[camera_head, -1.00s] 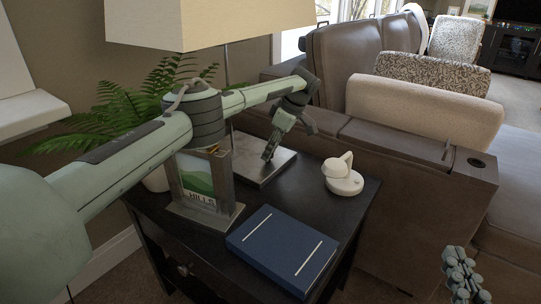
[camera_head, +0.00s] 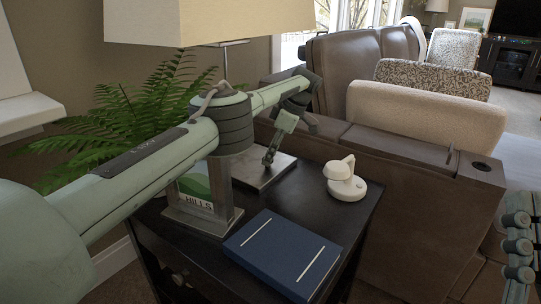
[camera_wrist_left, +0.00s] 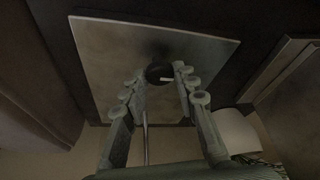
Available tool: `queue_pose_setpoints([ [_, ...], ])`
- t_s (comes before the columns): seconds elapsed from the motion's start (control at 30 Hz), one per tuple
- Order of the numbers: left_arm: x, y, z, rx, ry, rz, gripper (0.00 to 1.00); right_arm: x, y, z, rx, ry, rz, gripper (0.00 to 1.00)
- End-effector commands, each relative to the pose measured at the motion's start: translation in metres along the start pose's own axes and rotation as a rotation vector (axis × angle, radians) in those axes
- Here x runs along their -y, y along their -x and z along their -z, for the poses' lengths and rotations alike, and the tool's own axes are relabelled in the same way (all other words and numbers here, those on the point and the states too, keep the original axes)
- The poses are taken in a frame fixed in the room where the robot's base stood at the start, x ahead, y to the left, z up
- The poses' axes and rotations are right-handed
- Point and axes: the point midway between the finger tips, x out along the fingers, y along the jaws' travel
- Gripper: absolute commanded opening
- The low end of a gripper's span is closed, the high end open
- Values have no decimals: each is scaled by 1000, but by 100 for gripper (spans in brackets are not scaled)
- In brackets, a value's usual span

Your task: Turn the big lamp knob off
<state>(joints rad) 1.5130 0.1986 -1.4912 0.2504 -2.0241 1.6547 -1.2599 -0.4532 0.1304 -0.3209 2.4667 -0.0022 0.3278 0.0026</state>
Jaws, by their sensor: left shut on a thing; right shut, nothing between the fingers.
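The big lamp has a cream shade (camera_head: 205,22), a thin metal pole and a square metal base (camera_head: 258,182) on the dark side table. In the left wrist view the base (camera_wrist_left: 105,52) carries a round dark knob (camera_wrist_left: 155,73) with a small pale mark. My left gripper (camera_head: 268,160) points down at the base. In the left wrist view its fingers (camera_wrist_left: 161,76) are shut on the knob, one on each side. In the head view the knob is hidden. My right gripper (camera_head: 518,250) is shut and empty at the right edge, away from the table.
A framed HILLS picture (camera_head: 197,202) stands under my left arm. A blue book (camera_head: 283,252) and a small white object (camera_head: 345,180) lie on the side table (camera_head: 225,268). A fern (camera_head: 110,125) is behind, and a brown sofa (camera_head: 430,190) stands to the right.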

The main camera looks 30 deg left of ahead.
Motion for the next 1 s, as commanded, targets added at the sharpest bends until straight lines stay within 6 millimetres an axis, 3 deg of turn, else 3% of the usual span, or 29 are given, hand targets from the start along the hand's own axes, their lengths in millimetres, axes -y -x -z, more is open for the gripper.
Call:
queue_pose_setpoints([
  [0.2, 1, 0, 0, 1, 1, 2, 0, 0, 0, 0, 1, 0, 0, 0],
  [0.23, 1, 0, 0, 1, 1, 2, 30, 0, 0, 0, 1, 0, 0, 0],
  [0.4, 0, 0, 0, 1, 0, 2, 49, 0, 0, 0, 1, 1, 0, 0],
  [0.77, 0, 6, 2, 1, 1, -1, 49, 0, 0, -1, 3, -1, 0, 0],
  [1.0, -1, 47, 19, 1, 2, -3, 49, 0, 0, 0, 2, -1, 0, 0],
])
